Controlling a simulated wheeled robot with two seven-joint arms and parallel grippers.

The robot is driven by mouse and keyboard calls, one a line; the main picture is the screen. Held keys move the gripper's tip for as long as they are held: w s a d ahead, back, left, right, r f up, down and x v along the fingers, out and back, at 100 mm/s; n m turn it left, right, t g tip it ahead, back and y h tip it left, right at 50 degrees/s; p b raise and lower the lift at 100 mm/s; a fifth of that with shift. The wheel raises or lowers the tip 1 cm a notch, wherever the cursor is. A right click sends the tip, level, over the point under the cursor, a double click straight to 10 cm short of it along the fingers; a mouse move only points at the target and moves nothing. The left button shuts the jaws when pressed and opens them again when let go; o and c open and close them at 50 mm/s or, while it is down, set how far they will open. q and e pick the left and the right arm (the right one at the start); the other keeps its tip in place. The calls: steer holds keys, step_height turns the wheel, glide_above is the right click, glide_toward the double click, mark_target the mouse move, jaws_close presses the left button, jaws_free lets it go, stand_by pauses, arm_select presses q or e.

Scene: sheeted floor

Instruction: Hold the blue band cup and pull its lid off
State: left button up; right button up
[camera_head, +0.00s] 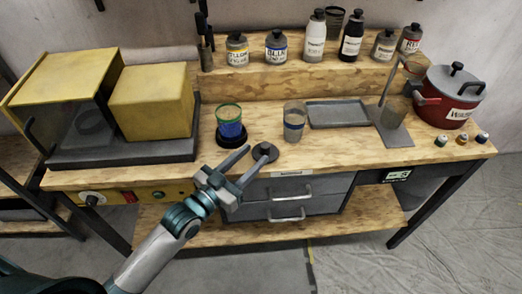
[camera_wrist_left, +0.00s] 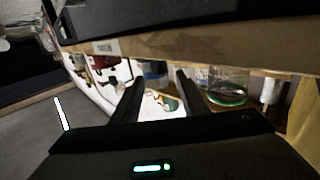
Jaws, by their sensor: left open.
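A dark round disc with a knob (camera_head: 265,153) lies on the bench near the front edge, left of the cup. My left gripper (camera_head: 262,150) is open at the front edge, its fingertips beside and partly over the disc in the picture, apart from the cup. In the left wrist view its two fingers (camera_wrist_left: 157,82) are spread with nothing held. My right gripper is not in view.
A green-rimmed cup with blue contents (camera_head: 230,124) stands on a black base to the left. A grey tray (camera_head: 337,114), a stand (camera_head: 393,135) and a red pot (camera_head: 447,98) are to the right. Bottles line the back shelf (camera_head: 290,78). A yellow box (camera_head: 152,101) fills the left.

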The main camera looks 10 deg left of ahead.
arm_select(q)
steer(key=shift+v, duration=0.9)
